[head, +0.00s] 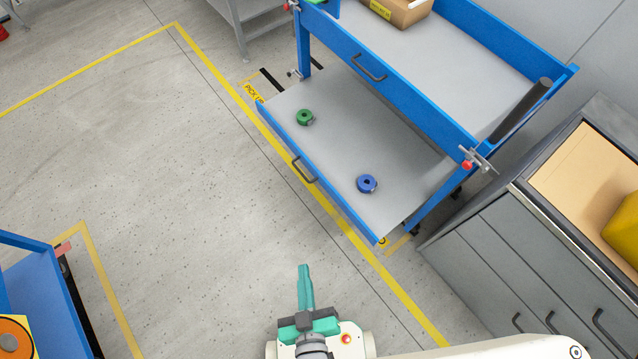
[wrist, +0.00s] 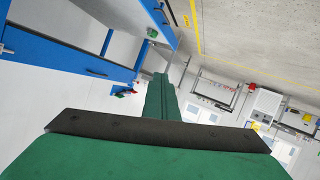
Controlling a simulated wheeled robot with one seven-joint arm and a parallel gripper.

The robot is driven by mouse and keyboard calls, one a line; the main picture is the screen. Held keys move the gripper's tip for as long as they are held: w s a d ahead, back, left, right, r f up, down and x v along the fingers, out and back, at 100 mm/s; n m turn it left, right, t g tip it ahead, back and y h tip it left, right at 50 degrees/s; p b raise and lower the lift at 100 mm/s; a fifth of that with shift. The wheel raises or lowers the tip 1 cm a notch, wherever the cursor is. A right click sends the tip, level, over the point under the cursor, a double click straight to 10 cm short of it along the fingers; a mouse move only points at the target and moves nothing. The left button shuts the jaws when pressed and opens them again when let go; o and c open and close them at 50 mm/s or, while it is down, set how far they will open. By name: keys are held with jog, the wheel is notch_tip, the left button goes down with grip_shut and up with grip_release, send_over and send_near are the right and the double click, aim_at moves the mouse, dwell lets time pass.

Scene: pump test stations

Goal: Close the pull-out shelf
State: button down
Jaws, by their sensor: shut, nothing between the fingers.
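The pull-out shelf (head: 336,170) is the lower grey shelf of a blue trolley, and in the head view it stands extended out from under the upper tray. Its blue front edge carries a dark handle (head: 304,170). A green ring-shaped part (head: 305,117) and a blue ring-shaped part (head: 367,184) lie on the shelf. My gripper (head: 304,272) is shut and empty, in front of the shelf and apart from it, below the handle in the picture. In the wrist view its green fingers (wrist: 161,98) are together, with blue trolley framing at upper left.
The upper tray (head: 440,62) has its own handle (head: 369,68) and holds a cardboard box (head: 403,10). A grey drawer cabinet (head: 520,245) stands at right. Another blue trolley (head: 40,295) is at lower left. Floor between it and the shelf is clear.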

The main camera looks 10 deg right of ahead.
jog(key=w+a+f+n+g, duration=0.2)
jog(key=w+f+n, duration=0.15)
jog(key=f, duration=0.35)
jog(key=w+a+f+n+g, duration=0.1)
jog(key=w+f+n, duration=0.25)
jog(key=f, duration=0.35)
jog(key=n+g+h, duration=0.6)
jog(key=n+h, duration=0.2)
jog(key=n, duration=0.6)
send_near(330, 189)
jog(key=shift+x, duration=2.9)
jog(key=shift+f, duration=0.15)
